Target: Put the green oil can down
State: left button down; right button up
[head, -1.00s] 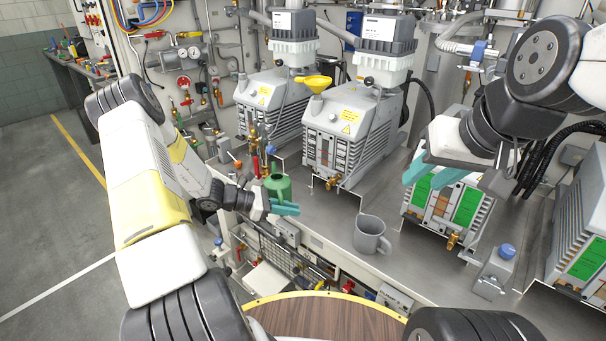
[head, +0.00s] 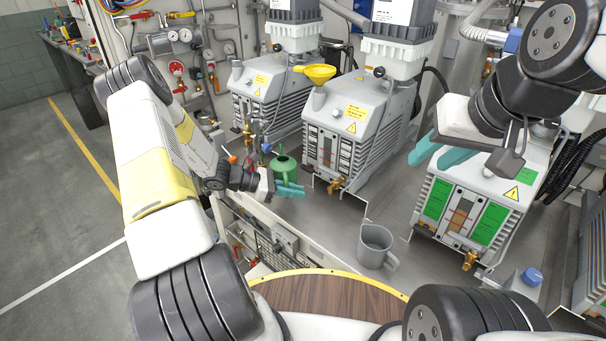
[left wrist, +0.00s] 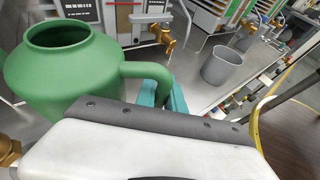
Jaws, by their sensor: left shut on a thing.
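The green oil can (head: 284,172) is upright at the left end of the grey bench, in front of the vacuum pumps. My left gripper (head: 290,190) is shut on it. In the left wrist view the can's open-topped body (left wrist: 62,65) fills the left side, and its handle runs down to the teal fingers (left wrist: 172,100). The can's base is hidden, so I cannot tell whether it touches the bench. My right gripper (head: 440,152) is raised in front of the right-hand pump, its teal fingers apart with nothing seen between them.
A grey mug (head: 375,246) stands near the bench's front edge; it also shows in the left wrist view (left wrist: 222,67). A pump with a yellow funnel (head: 318,73) stands behind the can. A pump with green panels (head: 478,205) is at right. The bench (head: 330,215) between can and mug is clear.

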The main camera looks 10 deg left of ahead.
pick_arm(q)
jog(key=shift+f, duration=2.5)
jog(key=shift+f, duration=0.15)
jog(key=shift+f, duration=0.6)
jog(key=shift+f, duration=0.25)
jog(key=c, duration=1.3)
grip_release()
jog(key=shift+c, duration=0.2)
jog(key=c, duration=0.4)
